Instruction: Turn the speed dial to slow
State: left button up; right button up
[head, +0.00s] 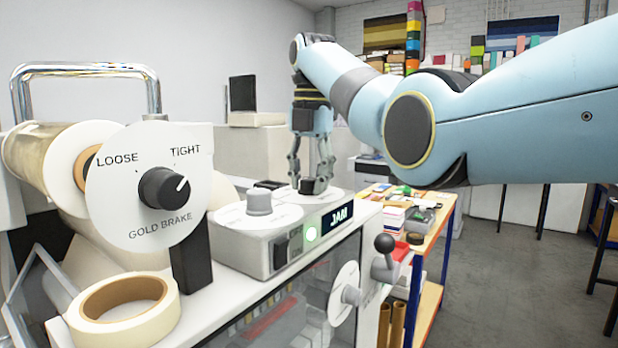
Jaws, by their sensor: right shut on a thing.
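My right gripper (312,180) reaches down from above, its fingers closed around a small dark knob (308,188) on top of the white machine (262,252). The knob sits on a pale round plate (338,196). Its markings are too small or hidden to read, so I cannot tell its setting or whether it is the speed dial. A grey knob (258,202) on another pale plate stands nearer, to the left. My left gripper is out of view.
A large "GOLD BRAKE" dial (150,187) marked LOOSE and TIGHT stands at the left, its pointer toward TIGHT. A tape roll (122,311) lies in front. A green light (311,234) glows beside the "JAM" display (341,216). A crank (385,258) sticks out at the machine's right.

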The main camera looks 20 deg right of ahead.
dwell(0.5)
jog(key=o, duration=1.2)
jog(key=shift+c, duration=0.2)
